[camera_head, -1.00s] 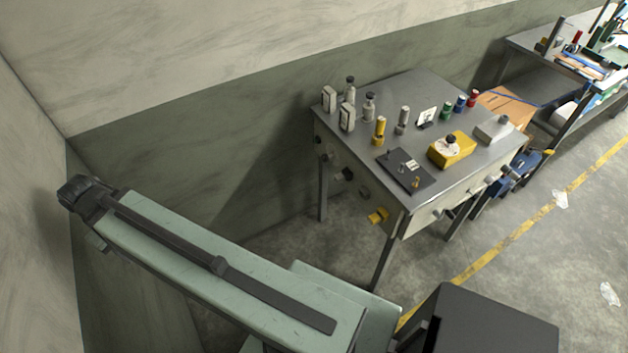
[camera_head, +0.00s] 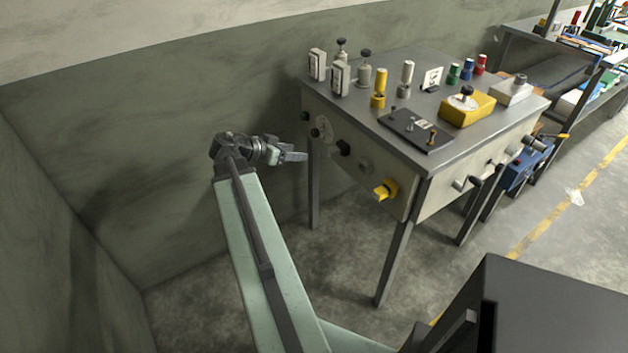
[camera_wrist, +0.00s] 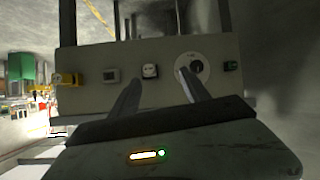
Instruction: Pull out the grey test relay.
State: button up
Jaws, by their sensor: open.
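My gripper (camera_head: 300,156) is open and empty, in the air left of the bench's side panel. In the wrist view its two fingers (camera_wrist: 160,76) reach apart toward that panel, which appears upside down. Two grey blocks with white labels, one behind (camera_head: 317,65) and one in front (camera_head: 339,77), stand on the bench top. I cannot tell for certain which is the grey test relay.
The panel also bears a dial (camera_head: 325,128), a black knob (camera_head: 343,147) and a protruding yellow handle (camera_head: 386,190). The grey bench (camera_head: 405,152) holds bottles, a yellow box (camera_head: 467,109) and a black plate (camera_head: 417,131). A wall (camera_head: 150,180) stands behind my arm. Floor is clear under the bench.

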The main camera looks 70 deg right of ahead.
jog(key=m+g+b, duration=0.1)
jog(key=m+b, duration=0.1)
send_near(330, 152)
notch_tip(330, 152, down, 2)
jog(key=d, duration=0.2)
jog(key=shift+h, duration=0.4)
jog(key=b+x, duration=0.1)
jog(key=x, duration=0.2)
jog(key=b+x, duration=0.1)
jog(key=x, duration=0.3)
jog(key=shift+s+a+r, duration=0.15)
jog(key=shift+s, duration=0.3)
jog(key=shift+s+d, duration=0.35)
jog(key=shift+d, duration=0.15)
grip_shut()
